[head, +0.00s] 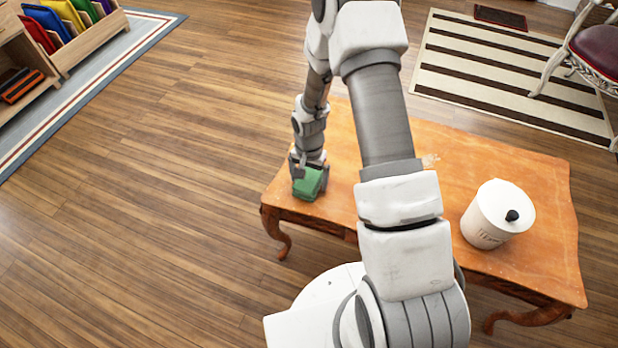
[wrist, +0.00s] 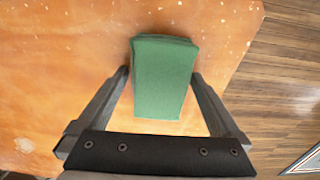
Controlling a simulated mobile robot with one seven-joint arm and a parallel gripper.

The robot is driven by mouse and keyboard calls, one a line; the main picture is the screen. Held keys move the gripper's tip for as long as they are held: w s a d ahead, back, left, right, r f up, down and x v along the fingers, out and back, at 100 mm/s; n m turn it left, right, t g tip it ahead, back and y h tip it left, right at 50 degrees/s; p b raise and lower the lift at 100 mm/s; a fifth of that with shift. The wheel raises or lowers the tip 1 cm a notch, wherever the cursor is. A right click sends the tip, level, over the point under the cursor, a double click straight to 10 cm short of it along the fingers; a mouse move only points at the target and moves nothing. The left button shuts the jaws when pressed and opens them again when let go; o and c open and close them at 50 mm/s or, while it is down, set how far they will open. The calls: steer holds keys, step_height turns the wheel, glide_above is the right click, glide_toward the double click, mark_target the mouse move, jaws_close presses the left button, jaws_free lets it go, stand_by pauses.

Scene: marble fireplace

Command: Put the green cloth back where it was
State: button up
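The green cloth (head: 309,184) is a thick folded block at the left end of the orange wooden table (head: 530,165). In the wrist view the cloth (wrist: 165,80) lies between my fingertips, over the table top (wrist: 60,60). My gripper (head: 309,168) reaches down to it from above. In the wrist view my gripper (wrist: 162,78) has one finger against each side of the cloth, with no clear gap at the tips. The cloth's underside is hidden, so I cannot tell whether it touches the table.
A white lidded canister (head: 497,214) with a black knob stands on the table's right part. My arm hides the table's middle. A striped rug (head: 510,75) and a chair (head: 592,50) are at the back right. A wooden rack (head: 85,38) with coloured items stands at the back left.

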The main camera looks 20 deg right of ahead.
step_height(320, 180, up, 12)
steer(key=r+p, duration=0.1)
steer(key=p, duration=0.3)
step_height(320, 180, up, 9)
steer(key=n+t, duration=0.1)
glide_above(309, 177)
steer(key=s+r+n+t, duration=0.2)
steer(key=s+r, duration=0.3)
steer(key=r, duration=0.6)
steer(key=s+r+n+t, duration=0.2)
steer(key=s+r+n, duration=0.2)
steer(key=s+r, duration=0.8)
steer(key=s, duration=0.3)
steer(key=shift+s+t, duration=0.25)
steer(key=shift+t, duration=0.05)
step_height(309, 177, up, 20)
steer(key=p, duration=2)
steer(key=shift+p, duration=0.3)
